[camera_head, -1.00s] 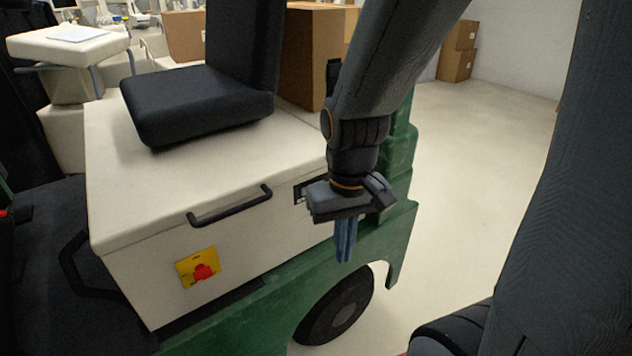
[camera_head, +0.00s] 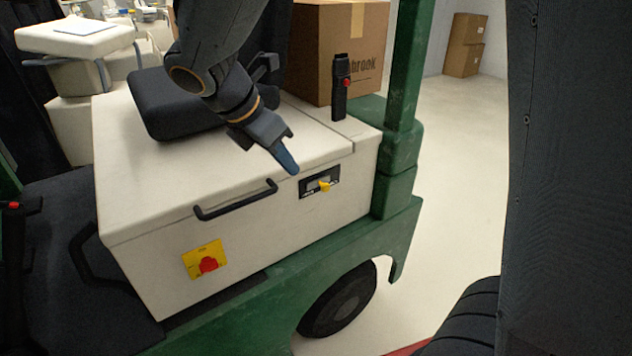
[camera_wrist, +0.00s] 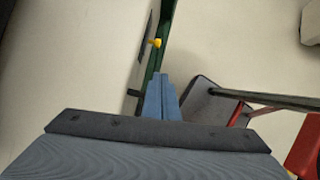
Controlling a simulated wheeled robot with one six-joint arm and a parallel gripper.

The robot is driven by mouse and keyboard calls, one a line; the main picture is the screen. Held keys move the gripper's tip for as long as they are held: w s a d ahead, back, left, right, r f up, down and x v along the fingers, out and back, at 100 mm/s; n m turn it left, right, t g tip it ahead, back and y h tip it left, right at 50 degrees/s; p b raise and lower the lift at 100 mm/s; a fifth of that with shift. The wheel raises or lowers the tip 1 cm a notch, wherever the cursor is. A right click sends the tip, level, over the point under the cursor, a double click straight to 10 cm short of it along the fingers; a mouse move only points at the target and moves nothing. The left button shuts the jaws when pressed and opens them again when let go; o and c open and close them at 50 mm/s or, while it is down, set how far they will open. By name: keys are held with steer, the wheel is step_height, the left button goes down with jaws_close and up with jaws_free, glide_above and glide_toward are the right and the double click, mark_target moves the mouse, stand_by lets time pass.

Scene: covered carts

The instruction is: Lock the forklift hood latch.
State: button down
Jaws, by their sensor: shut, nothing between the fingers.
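The forklift's cream hood (camera_head: 150,180) appears down, with a black bar handle (camera_head: 237,199) on its side face. The hood latch (camera_head: 324,186) is a small black plate with pale markings and a yellow knob, right of the handle. The knob points roughly sideways; the markings are too small to read. In the wrist view the yellow latch knob (camera_wrist: 156,43) shows beyond the fingertips. My gripper (camera_head: 291,167) has blue fingers, shut and empty, above and left of the latch, apart from it. The shut fingers show in the wrist view (camera_wrist: 162,88).
A yellow plate with a red switch (camera_head: 206,261) is at the lower left of the hood side. The black seat (camera_head: 165,105) sits on the hood behind my arm. A black lever (camera_head: 340,90) and green post (camera_head: 405,70) rise at the right. Open floor (camera_head: 460,150) lies beyond.

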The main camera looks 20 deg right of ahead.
steer(key=shift+w+a+r+n, duration=0.25)
steer(key=shift+r+n, duration=0.05)
steer(key=shift+n, duration=0.1)
glide_toward(322, 185)
step_height(322, 185, down, 5)
steer(key=s, duration=0.1)
steer(key=d, duration=0.1)
steer(key=w+d+f, duration=0.1)
steer(key=shift+w+d, duration=0.25)
